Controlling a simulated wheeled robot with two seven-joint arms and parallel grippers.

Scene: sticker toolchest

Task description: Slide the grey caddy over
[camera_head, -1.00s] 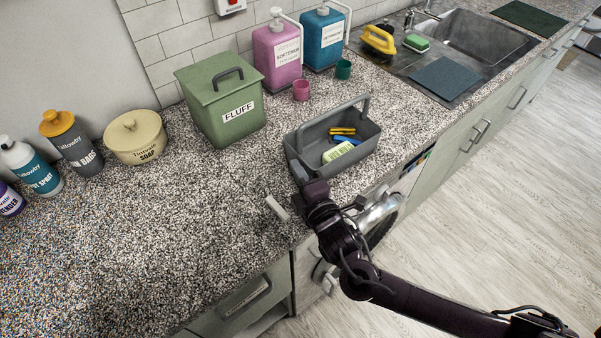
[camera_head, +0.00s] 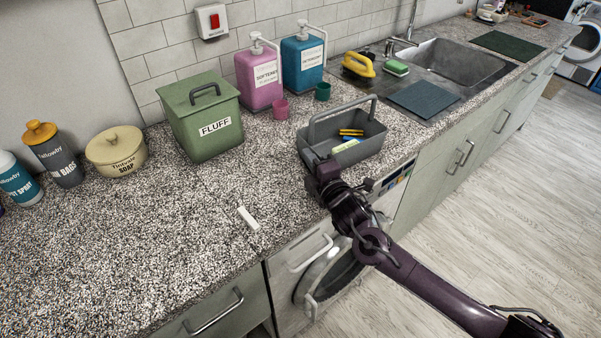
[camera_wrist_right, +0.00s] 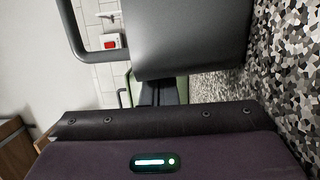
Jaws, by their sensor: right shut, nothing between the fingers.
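The grey caddy (camera_head: 372,144) stands upright on the speckled counter, its handle raised. It holds yellow-orange pieces and a pale green item. My right gripper (camera_head: 316,168) is shut and empty at the caddy's near left end, low beside its outer wall. In the right wrist view the caddy's grey wall (camera_wrist_right: 185,40) fills the upper middle, just in front of the dark fingers (camera_wrist_right: 160,93). The fingers look close against the wall; I cannot tell for sure whether they touch. My left gripper is not in view.
A sink (camera_head: 455,62) with a dark blue mat (camera_head: 424,100) lies right of the caddy, with little gap. A green FLUFF box (camera_head: 203,125), pink cup (camera_head: 281,109) and green cup (camera_head: 322,92) stand behind. A white strip (camera_head: 248,217) lies on open counter at left.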

